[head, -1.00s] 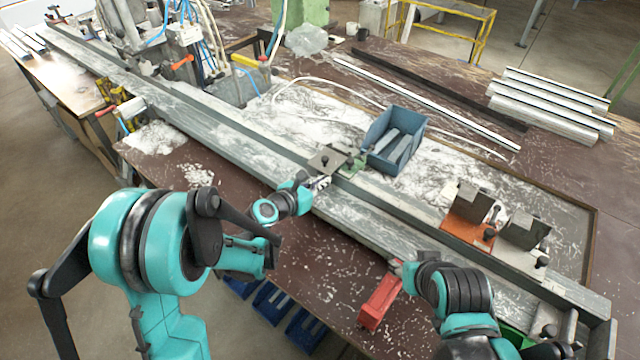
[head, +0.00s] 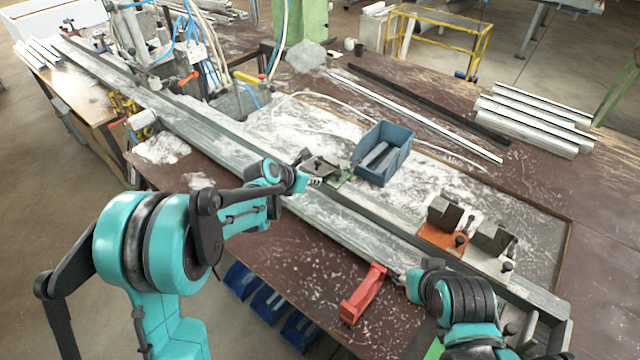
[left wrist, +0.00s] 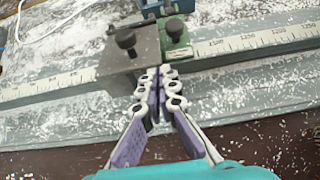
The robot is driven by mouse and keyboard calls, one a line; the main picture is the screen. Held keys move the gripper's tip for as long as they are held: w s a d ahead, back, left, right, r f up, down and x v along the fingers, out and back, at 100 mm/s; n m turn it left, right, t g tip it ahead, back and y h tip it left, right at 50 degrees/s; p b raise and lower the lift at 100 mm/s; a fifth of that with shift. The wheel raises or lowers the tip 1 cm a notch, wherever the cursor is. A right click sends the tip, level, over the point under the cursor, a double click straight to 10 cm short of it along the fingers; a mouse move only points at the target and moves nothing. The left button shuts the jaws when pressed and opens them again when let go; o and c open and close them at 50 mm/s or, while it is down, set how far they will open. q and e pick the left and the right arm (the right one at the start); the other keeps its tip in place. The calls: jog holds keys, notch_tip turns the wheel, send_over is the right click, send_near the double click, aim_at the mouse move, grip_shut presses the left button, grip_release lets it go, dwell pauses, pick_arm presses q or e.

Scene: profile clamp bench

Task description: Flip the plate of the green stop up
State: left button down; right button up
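The green stop (head: 342,180) sits on the long grey rail, left of the blue bin.
A blue bin (head: 388,145) with metal pieces stands right behind the stop. An orange stop (head: 441,238) and a similar pale one (head: 490,250) sit farther right along the rail. The red block (head: 362,293) lies at the front edge. Metal profiles (head: 530,125) lie back right.

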aim_at(329, 171)
pick_arm(q)
jog(key=w+r, duration=0.1)
jog(key=w+d+r+p, duration=0.1)
jog(key=r, duration=0.1)
jog(key=r+p, duration=0.1)
jog(key=shift+w+d+r, duration=0.35)
jog(key=shift+w, duration=0.05)
jog(key=w+d+r, duration=0.1)
jog(key=w, duration=0.1)
jog(key=w+d+r+p, duration=0.1)
jog(key=shift+w+d+r, duration=0.35)
jog(key=shift+d, duration=0.05)
jog(key=shift+w+d+r+p, duration=0.4)
jog(key=shift+w+d, duration=0.25)
jog(key=shift+w, duration=0.25)
jog(key=shift+w+d+r, duration=0.1)
jog(key=shift+d+r, duration=0.05)
jog(key=shift+d, duration=0.05)
